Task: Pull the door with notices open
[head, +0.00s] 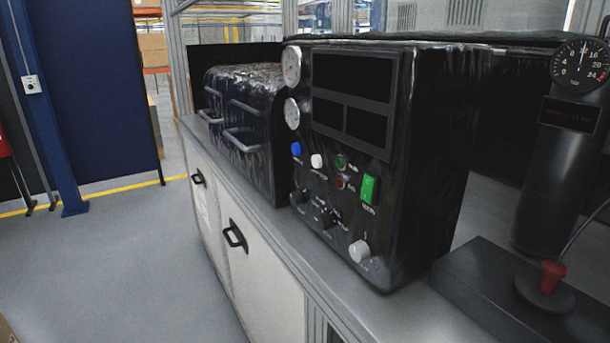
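Two light-coloured cabinet doors show under the bench in the head view. The nearer door (268,290) has a black bar handle (235,237) near its upper left. The farther door (207,225) has a smaller black handle (197,178) and faint pale markings below it, which may be notices but are too small to read. Both doors look shut, flush with the cabinet front. Neither of my grippers is in view.
A black instrument box (420,150) with gauges and knobs stands on the bench top (285,235), beside a dark case with handles (245,120). A cylinder with a dial (548,190) stands at right. Grey floor (110,265) left of the doors is clear. A blue partition (95,90) stands behind.

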